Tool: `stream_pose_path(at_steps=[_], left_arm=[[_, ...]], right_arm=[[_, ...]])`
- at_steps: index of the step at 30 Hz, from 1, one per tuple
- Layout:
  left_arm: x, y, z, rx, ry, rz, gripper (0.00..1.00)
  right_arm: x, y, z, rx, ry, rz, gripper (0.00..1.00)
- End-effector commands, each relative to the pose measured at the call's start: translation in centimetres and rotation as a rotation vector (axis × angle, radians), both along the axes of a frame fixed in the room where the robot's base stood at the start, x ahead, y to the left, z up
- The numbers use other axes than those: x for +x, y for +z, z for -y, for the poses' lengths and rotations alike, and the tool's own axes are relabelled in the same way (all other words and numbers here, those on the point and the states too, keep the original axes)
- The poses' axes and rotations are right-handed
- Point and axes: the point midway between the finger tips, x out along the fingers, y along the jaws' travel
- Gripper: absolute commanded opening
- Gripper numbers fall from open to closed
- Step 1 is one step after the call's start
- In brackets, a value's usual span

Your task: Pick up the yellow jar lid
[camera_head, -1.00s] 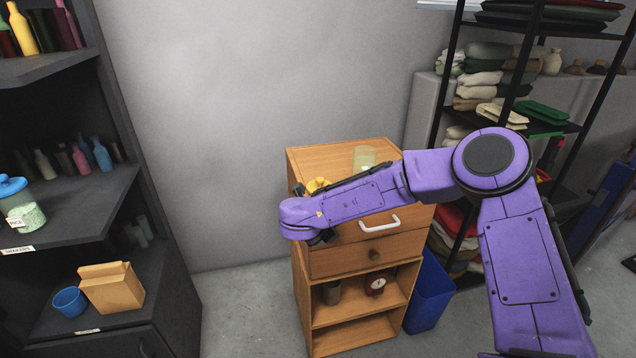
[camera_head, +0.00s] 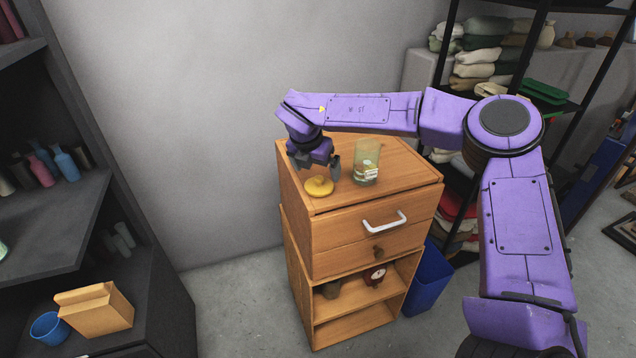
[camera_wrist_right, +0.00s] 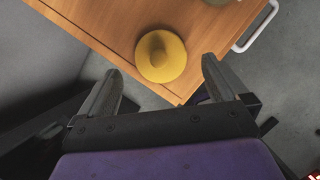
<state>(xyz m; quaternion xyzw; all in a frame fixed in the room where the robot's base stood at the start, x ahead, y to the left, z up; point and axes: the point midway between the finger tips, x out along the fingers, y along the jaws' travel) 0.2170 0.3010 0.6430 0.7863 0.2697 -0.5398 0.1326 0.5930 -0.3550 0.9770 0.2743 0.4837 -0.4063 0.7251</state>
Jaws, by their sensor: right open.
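The yellow jar lid (camera_head: 319,186) is a round disc with a knob on top. It lies on the wooden cabinet top (camera_head: 405,172) near its front left edge. In the right wrist view the lid (camera_wrist_right: 161,55) is ahead of the fingers, about midway between them. My right gripper (camera_head: 318,170) is open and empty, above the cabinet top close to the lid. The right wrist view shows its two fingers (camera_wrist_right: 162,78) spread wide, with the lid beyond the tips. I cannot tell the exact height gap. My left gripper is in no view.
A greenish glass jar (camera_head: 366,161) stands on the cabinet top just right of the lid. A drawer with a white handle (camera_head: 385,222) faces front. A blue bin (camera_head: 428,281) stands at the right, and a dark shelf (camera_head: 50,245) at the left.

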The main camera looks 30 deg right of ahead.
Motion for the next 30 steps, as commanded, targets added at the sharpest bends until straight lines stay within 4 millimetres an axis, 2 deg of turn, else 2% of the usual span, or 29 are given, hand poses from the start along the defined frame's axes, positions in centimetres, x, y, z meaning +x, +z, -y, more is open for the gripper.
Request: stream_pose_path(at_steps=[5, 9, 16, 17, 21, 30], left_arm=[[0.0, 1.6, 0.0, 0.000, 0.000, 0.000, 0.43], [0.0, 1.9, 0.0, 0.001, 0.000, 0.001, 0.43], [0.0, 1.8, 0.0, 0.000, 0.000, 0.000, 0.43], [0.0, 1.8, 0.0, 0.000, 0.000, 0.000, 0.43], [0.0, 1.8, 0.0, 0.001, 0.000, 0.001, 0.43], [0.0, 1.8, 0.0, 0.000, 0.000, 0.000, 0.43]], right_arm=[[0.5, -2.5, 0.9, -0.001, 0.002, -0.006, 1.00], [0.9, -4.6, 1.6, -0.001, 0.003, -0.004, 1.00], [1.0, -5.1, 1.7, -0.001, 0.003, 0.000, 1.00], [1.0, -5.1, 1.7, -0.001, 0.003, 0.000, 0.97], [1.0, -5.1, 1.7, -0.002, 0.004, -0.001, 0.52], [1.0, -5.0, 1.7, -0.003, 0.004, 0.000, 0.52]])
